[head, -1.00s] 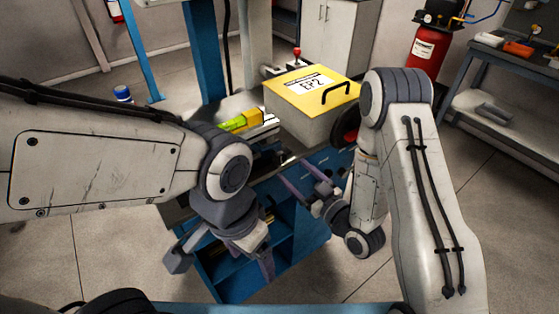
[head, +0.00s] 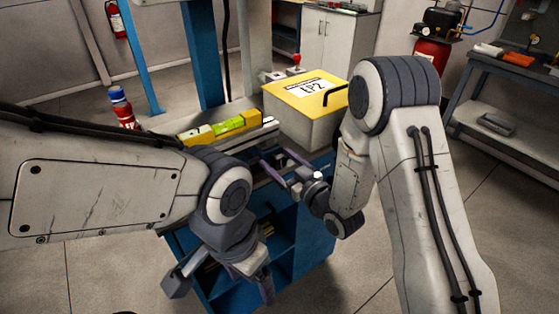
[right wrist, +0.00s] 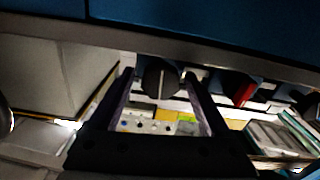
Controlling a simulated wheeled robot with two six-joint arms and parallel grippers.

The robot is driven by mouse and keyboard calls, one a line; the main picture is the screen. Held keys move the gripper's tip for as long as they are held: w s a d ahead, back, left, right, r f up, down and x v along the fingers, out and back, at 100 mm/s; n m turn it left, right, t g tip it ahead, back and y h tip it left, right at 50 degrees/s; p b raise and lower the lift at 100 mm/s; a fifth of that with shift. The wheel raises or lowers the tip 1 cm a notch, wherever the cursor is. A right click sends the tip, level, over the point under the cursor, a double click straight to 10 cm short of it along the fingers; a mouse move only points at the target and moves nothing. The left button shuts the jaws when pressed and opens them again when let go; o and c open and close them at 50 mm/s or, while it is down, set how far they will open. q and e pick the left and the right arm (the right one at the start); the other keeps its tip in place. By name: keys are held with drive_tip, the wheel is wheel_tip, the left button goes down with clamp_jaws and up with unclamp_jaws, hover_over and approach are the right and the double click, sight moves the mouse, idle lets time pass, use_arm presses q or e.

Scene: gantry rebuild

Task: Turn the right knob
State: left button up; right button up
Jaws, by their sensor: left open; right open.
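In the right wrist view, a dark knob (right wrist: 160,78) sits between the fingertips of my right gripper, under a grey edge. I cannot tell whether the fingers touch it. A red and dark knob (right wrist: 238,88) is to its right, outside the fingers. Part of another round dark thing (right wrist: 4,118) shows at the left edge. In the head view my right gripper (head: 275,158) is open at the workbench front, below the yellow-lidded box; the knobs cannot be made out there. My left gripper (head: 250,282) is open and empty, low in front of the blue shelves.
The yellow-lidded box (head: 300,120) stands on the bench. A yellow level (head: 222,129) and a red bottle with a blue cap (head: 122,108) are left of it. A blue post (head: 204,55) rises behind. A side table (head: 500,140) is at right.

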clamp_jaws()
drive_tip(key=shift+f+m+b, duration=0.1)
drive_tip(key=shift+m+b, duration=0.4)
drive_tip(key=shift+m, duration=0.5)
drive_tip(key=m, duration=0.3)
drive_tip(key=shift+m+b, duration=0.35)
drive_tip(key=shift+m, duration=0.05)
unclamp_jaws()
drive_tip(key=shift+d, duration=0.1)
